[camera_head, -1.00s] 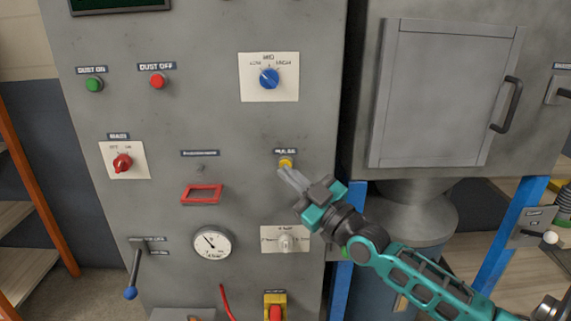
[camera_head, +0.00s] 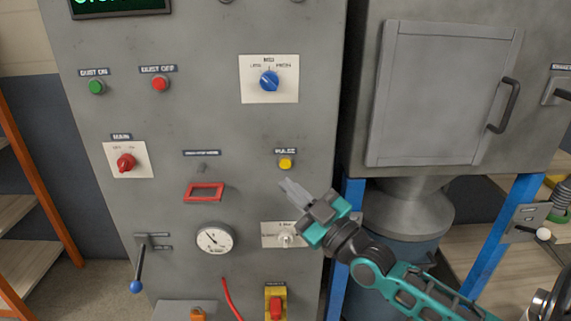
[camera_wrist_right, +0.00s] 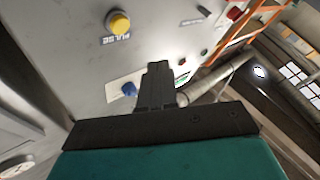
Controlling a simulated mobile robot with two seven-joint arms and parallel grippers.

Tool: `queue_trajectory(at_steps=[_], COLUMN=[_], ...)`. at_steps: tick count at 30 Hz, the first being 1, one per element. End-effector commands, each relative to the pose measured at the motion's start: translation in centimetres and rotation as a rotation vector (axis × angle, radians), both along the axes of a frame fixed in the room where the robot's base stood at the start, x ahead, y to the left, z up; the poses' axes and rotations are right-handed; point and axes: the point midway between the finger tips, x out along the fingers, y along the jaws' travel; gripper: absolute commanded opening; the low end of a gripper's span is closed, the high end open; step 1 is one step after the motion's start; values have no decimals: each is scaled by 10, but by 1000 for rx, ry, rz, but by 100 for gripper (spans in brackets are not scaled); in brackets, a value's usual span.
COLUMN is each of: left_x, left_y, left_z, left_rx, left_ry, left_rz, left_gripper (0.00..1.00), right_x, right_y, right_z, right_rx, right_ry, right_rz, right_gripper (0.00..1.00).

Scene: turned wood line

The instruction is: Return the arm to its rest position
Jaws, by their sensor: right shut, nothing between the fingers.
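My right gripper (camera_head: 291,187) is shut and empty in front of the grey control panel (camera_head: 110,215). Its fingertips are a little below the yellow PULSE button (camera_head: 286,164) and apart from it. In the right wrist view the closed fingers (camera_wrist_right: 158,75) point away from me, and the yellow button (camera_wrist_right: 119,23) shows at the upper left. The gripper body partly covers the white plate with a pale knob (camera_head: 287,238). My left gripper is not in view.
The panel carries a blue knob (camera_head: 269,81), a red main switch (camera_head: 126,162), a gauge (camera_head: 216,238) and a blue-tipped lever (camera_head: 137,284). A grey cabinet (camera_head: 435,95) with a handle stands at right, above a blue-legged frame (camera_head: 503,240).

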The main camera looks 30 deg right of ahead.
Motion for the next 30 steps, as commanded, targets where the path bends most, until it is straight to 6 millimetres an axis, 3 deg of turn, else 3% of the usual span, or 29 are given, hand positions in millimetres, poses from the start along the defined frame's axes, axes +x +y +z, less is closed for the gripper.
queue_trajectory(at_steps=[11,14,17,20,24,27,30], left_x=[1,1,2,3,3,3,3], left_y=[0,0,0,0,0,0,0], left_z=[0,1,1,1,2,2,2], left_rx=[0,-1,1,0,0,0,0], left_ry=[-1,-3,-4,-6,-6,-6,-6], left_rz=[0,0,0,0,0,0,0], left_gripper=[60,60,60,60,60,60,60], right_x=[0,-3,-12,-33,-76,-109,-134], right_y=[0,5,21,44,79,99,113], right_z=[-1,-15,-56,-115,-195,-238,-265], right_rx=[0,13,42,92,172,220,256], right_ry=[2,43,158,339,611,772,886], right_rz=[0,7,23,35,19,-11,-44], right_gripper=[0,0,0,0,0,0,0])
